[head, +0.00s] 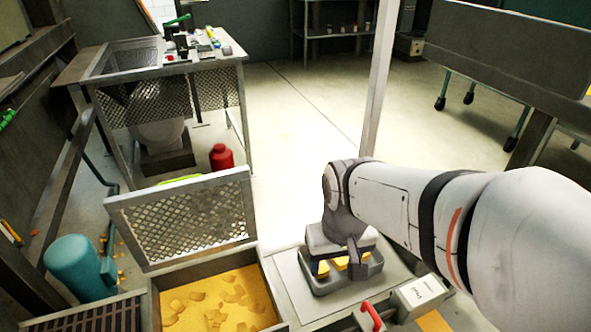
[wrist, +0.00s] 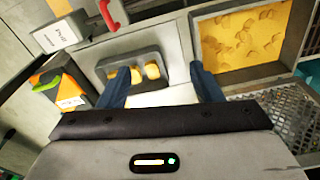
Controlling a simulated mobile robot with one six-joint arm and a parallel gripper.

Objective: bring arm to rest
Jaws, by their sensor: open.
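My gripper (head: 338,258) hangs at the end of my arm over a small grey tray (head: 345,285) on the machine's flat top. In the wrist view, my gripper (wrist: 162,90) shows two dark blue fingers spread wide apart, with nothing held between them. The grey tray (wrist: 133,59) there holds yellow pieces (wrist: 152,71), and one finger overlaps its near side in the picture. I cannot tell whether the fingers touch the tray. In the head view, my gripper partly hides the tray and the pieces.
A yellow-filled bin (head: 222,300) lies left of the tray, with a raised mesh lid (head: 185,222) behind it. A red handle (head: 371,316) and a labelled box (head: 420,293) stand right of the tray. A post (head: 378,90) rises behind my arm. Open floor (head: 300,110) lies beyond.

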